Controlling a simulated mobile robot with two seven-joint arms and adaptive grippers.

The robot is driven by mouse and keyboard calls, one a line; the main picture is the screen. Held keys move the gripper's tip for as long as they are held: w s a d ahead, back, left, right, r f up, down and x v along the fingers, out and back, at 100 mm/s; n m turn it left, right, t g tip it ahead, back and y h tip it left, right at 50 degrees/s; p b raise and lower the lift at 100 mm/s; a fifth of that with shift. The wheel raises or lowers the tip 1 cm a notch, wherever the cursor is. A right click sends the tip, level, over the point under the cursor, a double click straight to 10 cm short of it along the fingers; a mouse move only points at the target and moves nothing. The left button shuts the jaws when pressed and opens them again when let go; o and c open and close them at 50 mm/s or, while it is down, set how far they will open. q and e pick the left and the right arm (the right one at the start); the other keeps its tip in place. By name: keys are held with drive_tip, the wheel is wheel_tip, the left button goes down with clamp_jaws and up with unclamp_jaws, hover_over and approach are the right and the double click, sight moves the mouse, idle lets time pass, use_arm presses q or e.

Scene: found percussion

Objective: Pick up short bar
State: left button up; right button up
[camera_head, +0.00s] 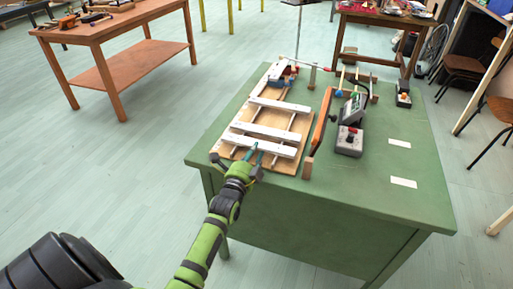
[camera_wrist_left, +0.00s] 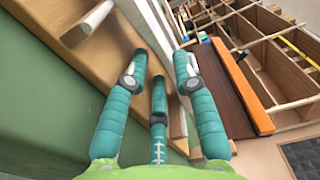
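Several white bars lie on a wooden board with thin rails on the green table; I cannot tell for sure which one is the short bar. The nearest white bar (camera_head: 275,149) crosses the board's front end. My right gripper is out of view.
A long orange-edged piece (camera_head: 321,120) stands right of the board on the green table (camera_head: 390,215). A grey box with a red knob (camera_head: 349,141) and two white cards (camera_head: 403,182) are further right.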

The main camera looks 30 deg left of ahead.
use_arm(q)
clamp_jaws()
drive_tip(key=shift+r, duration=0.1)
drive_tip(key=shift+r, duration=0.1)
drive_tip(key=shift+r, duration=0.25)
wheel_tip(320, 180, up, 4)
drive_tip(key=shift+a, duration=0.1)
drive_tip(key=s+a+r, duration=0.6)
drive_tip(key=s+a, duration=0.2)
drive_tip(key=shift+a+r+p, duration=0.15)
drive_tip(key=shift+a+p, duration=0.05)
drive_tip(key=shift+p, duration=0.15)
